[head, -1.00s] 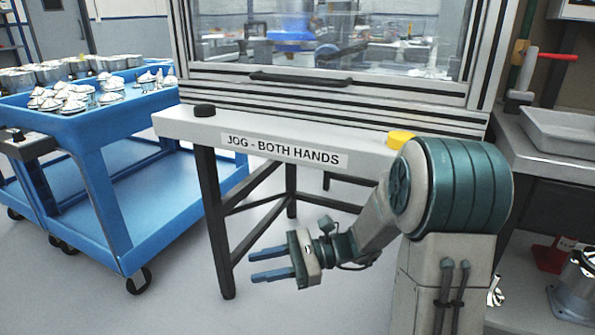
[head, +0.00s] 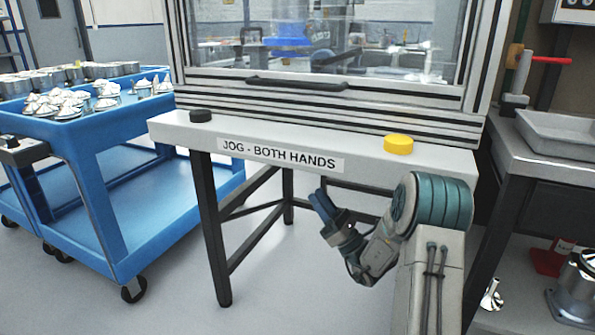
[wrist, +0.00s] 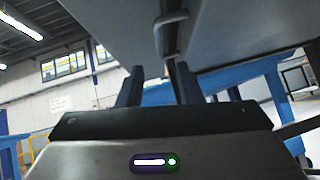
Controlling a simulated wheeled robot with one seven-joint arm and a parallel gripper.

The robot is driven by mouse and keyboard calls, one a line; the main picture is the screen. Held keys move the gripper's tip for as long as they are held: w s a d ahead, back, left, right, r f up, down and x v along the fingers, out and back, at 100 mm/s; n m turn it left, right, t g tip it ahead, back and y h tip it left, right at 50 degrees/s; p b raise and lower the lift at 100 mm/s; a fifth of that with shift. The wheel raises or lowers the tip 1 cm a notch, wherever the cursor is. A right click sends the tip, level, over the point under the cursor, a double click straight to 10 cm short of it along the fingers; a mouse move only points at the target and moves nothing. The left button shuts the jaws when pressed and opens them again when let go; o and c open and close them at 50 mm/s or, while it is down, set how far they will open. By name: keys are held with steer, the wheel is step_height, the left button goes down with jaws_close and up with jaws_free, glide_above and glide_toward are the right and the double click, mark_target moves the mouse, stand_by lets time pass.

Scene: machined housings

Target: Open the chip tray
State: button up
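No part is clearly identifiable as the chip tray. In the wrist view, a grey panel (wrist: 95,14) fills the top, and a grey bar handle (wrist: 171,20) shows beside a dark gap at its right edge. I cannot tell whether these belong to the tray. My gripper (head: 325,205) is in front of the white table (head: 180,130), just below its front edge, with its blue fingers pointing up and left. In the wrist view my gripper (wrist: 159,82) has its two fingers apart with nothing between them. The handle is above and beyond the fingertips, apart from them.
The machine's door handle (head: 296,84) is above. A blue cart (head: 75,140) with metal parts stands left. A shallow grey tray (head: 560,135) lies on the right bench. The floor before the table is clear.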

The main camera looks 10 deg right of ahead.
steer(key=b+x, duration=0.2)
steer(key=x, duration=0.8)
steer(key=shift+f, duration=0.1)
jaws_close()
